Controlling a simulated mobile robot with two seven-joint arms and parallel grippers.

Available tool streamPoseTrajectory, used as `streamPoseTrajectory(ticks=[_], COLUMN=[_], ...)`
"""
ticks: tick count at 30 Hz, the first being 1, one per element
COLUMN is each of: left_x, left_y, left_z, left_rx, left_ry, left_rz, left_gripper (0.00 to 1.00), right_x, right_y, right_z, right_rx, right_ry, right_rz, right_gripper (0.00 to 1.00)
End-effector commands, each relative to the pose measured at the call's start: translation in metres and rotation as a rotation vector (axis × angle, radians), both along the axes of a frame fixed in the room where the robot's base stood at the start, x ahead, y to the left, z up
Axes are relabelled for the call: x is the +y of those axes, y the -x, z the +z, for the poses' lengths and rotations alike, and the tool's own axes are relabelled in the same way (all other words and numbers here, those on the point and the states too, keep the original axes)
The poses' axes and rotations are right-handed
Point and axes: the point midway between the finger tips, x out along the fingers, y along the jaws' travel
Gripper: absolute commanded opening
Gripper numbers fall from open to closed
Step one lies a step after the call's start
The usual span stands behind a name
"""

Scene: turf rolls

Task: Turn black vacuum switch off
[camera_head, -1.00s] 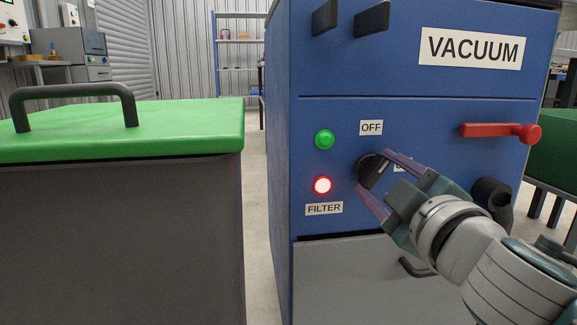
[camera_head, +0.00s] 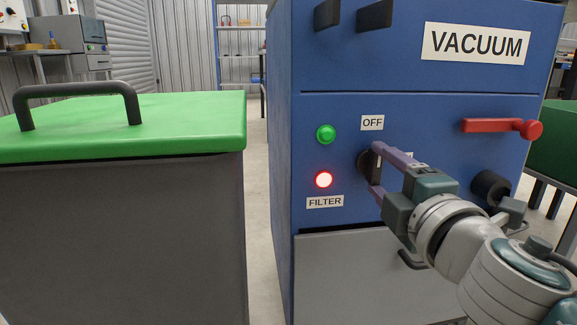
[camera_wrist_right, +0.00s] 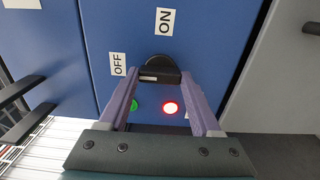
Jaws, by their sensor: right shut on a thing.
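The black vacuum switch (camera_head: 365,164) is a round knob with a raised bar on the front of the blue vacuum cabinet (camera_head: 415,110). The OFF label (camera_head: 372,122) is above it, and the ON label is mostly hidden behind my gripper. My right gripper (camera_head: 376,172) is shut on the switch, one finger at each end of the bar. The bar stands about upright in the head view. In the right wrist view the switch (camera_wrist_right: 160,68) sits between the fingertips, its pale mark toward the OFF label (camera_wrist_right: 118,64). My left gripper is not in view.
A green lamp (camera_head: 326,134) and a lit red lamp (camera_head: 323,180) are left of the switch. A red handle (camera_head: 495,126) and a black port (camera_head: 490,187) are to its right. A green-lidded bin (camera_head: 170,125) stands at left.

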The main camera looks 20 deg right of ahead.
Motion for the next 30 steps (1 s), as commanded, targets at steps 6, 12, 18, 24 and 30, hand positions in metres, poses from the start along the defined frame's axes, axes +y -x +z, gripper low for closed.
streamPoseTrajectory(ticks=[6,12,18,24,30], left_x=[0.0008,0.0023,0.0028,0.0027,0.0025], left_y=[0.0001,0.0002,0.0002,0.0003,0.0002], left_z=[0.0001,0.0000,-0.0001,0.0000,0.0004], left_rx=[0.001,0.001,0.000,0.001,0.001], left_ry=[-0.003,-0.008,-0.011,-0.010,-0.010], left_rz=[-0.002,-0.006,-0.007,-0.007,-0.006], left_gripper=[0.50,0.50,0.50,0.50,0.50], right_x=[0.0000,0.0000,-0.0001,0.0000,0.0008], right_y=[0.0000,0.0001,0.0001,0.0000,0.0024], right_z=[-0.0005,-0.0005,-0.0004,-0.0002,-0.0002], right_rx=[0.004,0.004,0.004,0.003,0.003], right_ry=[0.012,0.013,0.011,0.011,0.009], right_rz=[0.000,0.000,0.000,0.000,0.000], right_gripper=[0.09,0.09,0.83,0.95,0.95])
